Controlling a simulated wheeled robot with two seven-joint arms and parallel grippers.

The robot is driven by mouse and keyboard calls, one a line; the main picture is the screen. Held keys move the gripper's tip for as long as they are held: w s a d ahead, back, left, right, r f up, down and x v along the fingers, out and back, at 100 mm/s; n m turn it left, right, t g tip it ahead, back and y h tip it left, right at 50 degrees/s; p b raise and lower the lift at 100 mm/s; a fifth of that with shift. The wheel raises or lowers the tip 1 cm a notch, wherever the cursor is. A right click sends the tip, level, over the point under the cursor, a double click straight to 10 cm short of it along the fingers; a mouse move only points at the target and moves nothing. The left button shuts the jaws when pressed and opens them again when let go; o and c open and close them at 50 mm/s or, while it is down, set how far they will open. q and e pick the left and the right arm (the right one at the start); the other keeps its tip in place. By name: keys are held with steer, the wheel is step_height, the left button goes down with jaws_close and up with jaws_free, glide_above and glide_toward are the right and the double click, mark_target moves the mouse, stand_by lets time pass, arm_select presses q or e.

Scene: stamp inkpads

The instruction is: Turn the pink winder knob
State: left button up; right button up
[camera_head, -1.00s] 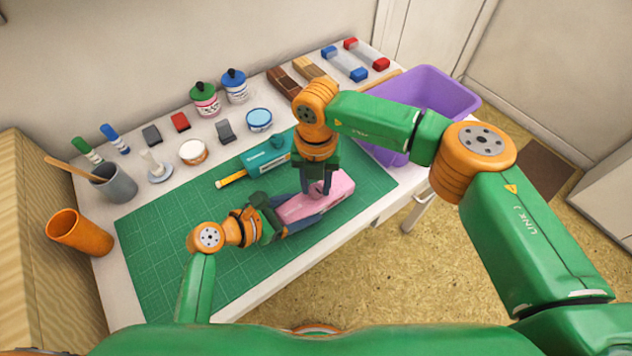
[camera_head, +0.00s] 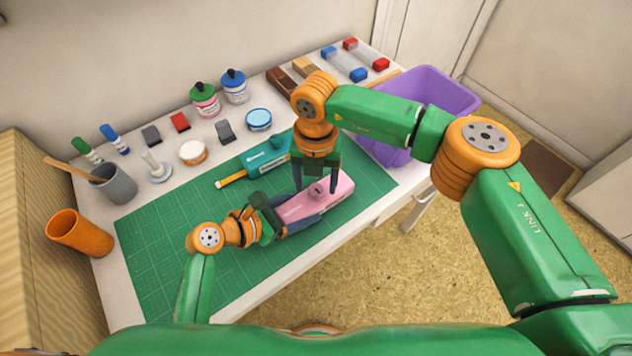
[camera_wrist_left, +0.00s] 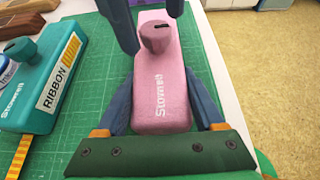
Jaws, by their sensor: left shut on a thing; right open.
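The pink winder (camera_head: 298,207) lies on the green cutting mat (camera_head: 150,250); it also shows in the left wrist view (camera_wrist_left: 160,90). Its pink knob (camera_wrist_left: 155,37), with a dark slot on top, sits at its far end; the knob also shows in the head view (camera_head: 315,190). My left gripper (camera_head: 290,218) is shut on the winder body, with a finger along each side in the left wrist view (camera_wrist_left: 160,98). My right gripper (camera_head: 318,186) is open above the far end, its fingers apart on either side of the knob.
A teal winder (camera_head: 265,158) marked RIBBON lies just behind, with a yellow strip (camera_head: 232,180) coming out. Ink bottles, round pads and stamps line the back of the table. A purple bin (camera_head: 430,92) stands at the right. The mat's left part is clear.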

mark_target(316, 188)
arm_select(q)
steer(key=o, duration=1.5)
arm_select(e)
step_height(316, 188, up, 11)
